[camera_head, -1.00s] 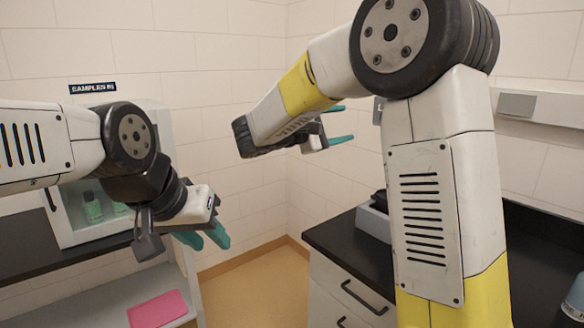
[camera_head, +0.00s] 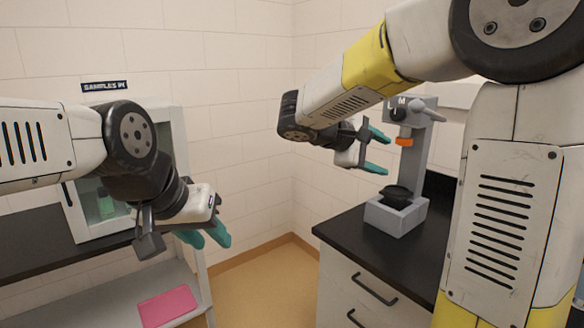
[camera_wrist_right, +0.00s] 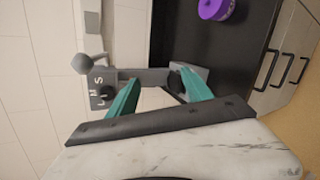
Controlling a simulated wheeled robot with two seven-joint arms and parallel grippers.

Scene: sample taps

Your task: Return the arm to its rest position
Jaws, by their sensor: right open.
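My right gripper (camera_head: 382,152) is raised above the right counter, with its two teal fingers spread and nothing between them. The right wrist view shows the same open, empty fingers (camera_wrist_right: 158,77), with the grey tap stand (camera_wrist_right: 150,75) beyond them. My right arm reaches in from the right, bent, with its upper link upright. My left gripper (camera_head: 205,236) hangs low at the left, in front of the white cabinet. Its teal fingers point down and to the right; the gap between them is unclear.
The grey tap stand (camera_head: 416,160) with an orange nozzle stands on the black right counter (camera_head: 350,228), a dark item in its base. A purple round thing (camera_wrist_right: 215,8) shows in the right wrist view. A cabinet (camera_head: 88,228) and pink pad (camera_head: 168,306) are at left.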

